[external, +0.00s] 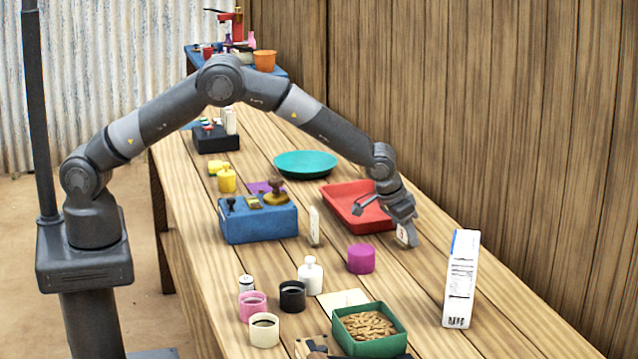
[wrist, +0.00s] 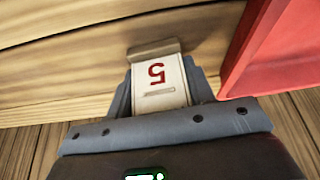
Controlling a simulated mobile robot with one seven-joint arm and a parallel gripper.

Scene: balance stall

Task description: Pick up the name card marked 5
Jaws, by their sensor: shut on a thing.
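The name card marked 5 (wrist: 158,88) is a small white card with a red 5, upside down in the wrist view, set in a brownish-grey base (wrist: 154,49). It also shows in the external view (external: 405,233), just under my gripper. My gripper (external: 406,222) is shut on the card, beside the front right corner of the red tray. In the wrist view the fingers of my gripper (wrist: 160,95) lie on both sides of the card. Whether the card touches the table cannot be told.
The red tray (external: 338,199) is close beside my gripper; its wall shows in the wrist view (wrist: 262,50). A white box (external: 460,280) stands to the right. A purple cylinder (external: 361,259), another upright white card (external: 314,226) and a blue box (external: 259,226) are to the left. The wooden wall is behind.

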